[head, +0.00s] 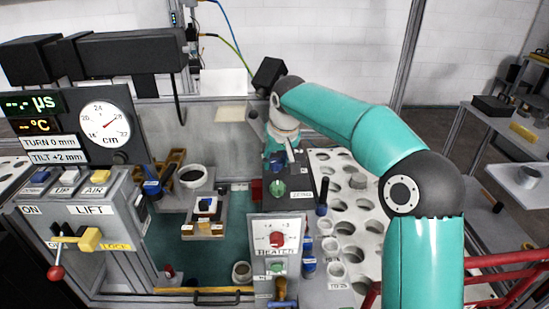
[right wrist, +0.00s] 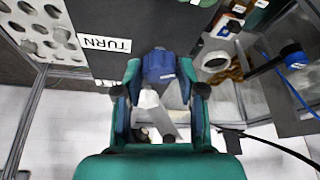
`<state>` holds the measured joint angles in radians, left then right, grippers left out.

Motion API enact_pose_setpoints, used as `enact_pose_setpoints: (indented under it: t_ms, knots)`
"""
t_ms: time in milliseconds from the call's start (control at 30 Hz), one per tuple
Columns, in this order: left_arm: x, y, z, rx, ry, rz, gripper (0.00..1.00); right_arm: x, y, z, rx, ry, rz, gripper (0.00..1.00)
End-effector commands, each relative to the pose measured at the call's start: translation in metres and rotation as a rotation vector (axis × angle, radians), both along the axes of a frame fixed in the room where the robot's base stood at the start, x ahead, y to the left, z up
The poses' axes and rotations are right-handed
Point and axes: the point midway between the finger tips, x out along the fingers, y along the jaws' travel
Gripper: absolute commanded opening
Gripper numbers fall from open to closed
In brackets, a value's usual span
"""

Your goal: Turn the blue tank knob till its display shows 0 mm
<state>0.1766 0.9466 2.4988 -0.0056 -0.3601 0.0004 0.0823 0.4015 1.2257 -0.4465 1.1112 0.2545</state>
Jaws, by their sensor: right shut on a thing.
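In the right wrist view a blue knob (right wrist: 158,66) sits beside a white label (right wrist: 106,43) reading TURN. My right gripper (right wrist: 160,84) is shut on this knob, one finger on each side. In the head view my right gripper (head: 276,152) is at the back of the dark box beside the tank, and the knob is mostly hidden by it. The display plate (head: 49,141) at the left reads TURN 0 mm, and the plate under it (head: 58,157) reads TILT +2 mm. My left gripper is not in view.
A green knob (head: 278,188) is on the dark box in front of my right gripper. The heater panel (head: 274,231) with a red knob stands nearer. A white rack (head: 350,215) with round holes lies right, and the LIFT panel (head: 88,210) left. Teal tank floor (head: 205,262) lies between.

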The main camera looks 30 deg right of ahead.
Motion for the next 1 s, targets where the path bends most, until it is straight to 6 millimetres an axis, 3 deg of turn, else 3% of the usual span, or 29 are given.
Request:
enact_pose_setpoints:
  t_ms: [633,667,800,1000]
  knots:
    - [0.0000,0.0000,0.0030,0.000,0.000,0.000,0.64,0.0025,-0.0008,0.0036,-0.002,-0.015,0.064,0.05]
    - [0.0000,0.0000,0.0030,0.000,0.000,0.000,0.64,0.0025,-0.0008,0.0036,-0.002,-0.015,0.064,0.41]
    - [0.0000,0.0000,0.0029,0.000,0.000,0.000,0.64,0.0019,-0.0007,0.0028,-0.001,-0.011,0.064,0.64]
    - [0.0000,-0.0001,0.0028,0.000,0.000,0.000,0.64,0.0012,-0.0005,0.0015,-0.001,-0.007,0.063,0.64]
